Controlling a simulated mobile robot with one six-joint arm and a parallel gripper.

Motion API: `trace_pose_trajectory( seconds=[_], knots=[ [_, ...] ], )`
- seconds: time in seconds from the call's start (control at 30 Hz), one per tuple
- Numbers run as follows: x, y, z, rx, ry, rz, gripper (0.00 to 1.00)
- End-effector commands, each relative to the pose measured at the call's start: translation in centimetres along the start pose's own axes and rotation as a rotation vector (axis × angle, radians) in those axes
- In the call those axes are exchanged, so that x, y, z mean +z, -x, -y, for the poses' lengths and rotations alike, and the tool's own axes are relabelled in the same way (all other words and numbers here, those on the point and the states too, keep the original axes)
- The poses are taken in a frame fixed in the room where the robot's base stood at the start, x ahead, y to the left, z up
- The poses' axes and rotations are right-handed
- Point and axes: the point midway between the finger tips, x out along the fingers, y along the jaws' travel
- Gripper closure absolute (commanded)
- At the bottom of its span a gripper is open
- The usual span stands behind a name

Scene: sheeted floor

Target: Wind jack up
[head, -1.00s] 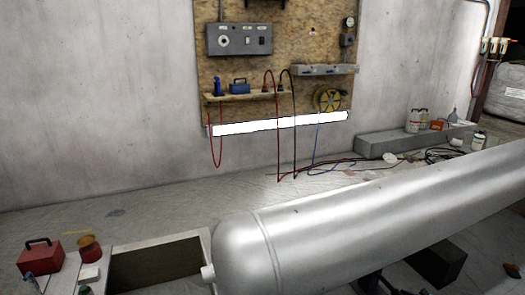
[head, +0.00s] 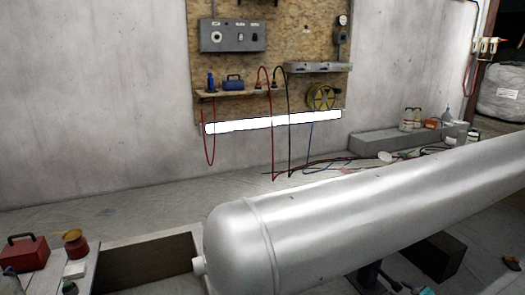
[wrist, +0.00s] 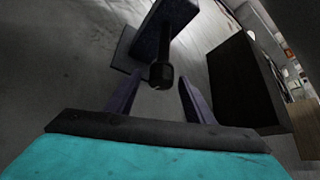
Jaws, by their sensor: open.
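The jack (wrist: 170,30) shows in the wrist view as a dark post on a flat base, with a black round-ended knob or screw end (wrist: 161,74) pointing toward me. My gripper (wrist: 161,79) is open, with one dark purple finger on each side of that end. I cannot tell whether either finger touches it. In the head view the jack (head: 369,276) is partly visible under the large silver tank (head: 340,215), and its lower part is cut off by the frame. Teal parts beside it look like my gripper.
A black block (head: 435,257) stands on the floor right of the jack, and it is close on the right in the wrist view (wrist: 235,85). A bench with a red toolbox (head: 24,253) is at lower left. Hoses lie near the wall.

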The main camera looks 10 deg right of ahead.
Motion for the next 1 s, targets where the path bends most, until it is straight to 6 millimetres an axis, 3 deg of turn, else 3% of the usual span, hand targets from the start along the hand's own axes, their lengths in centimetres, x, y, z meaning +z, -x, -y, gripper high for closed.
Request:
trace_pose_trajectory(
  seconds=[0.93,1.0],
  knots=[
    [-0.01,0.01,-0.16,-0.090,0.131,-0.001,0.52],
    [-0.01,0.01,-0.16,-0.090,0.131,-0.001,0.63]
  ],
)
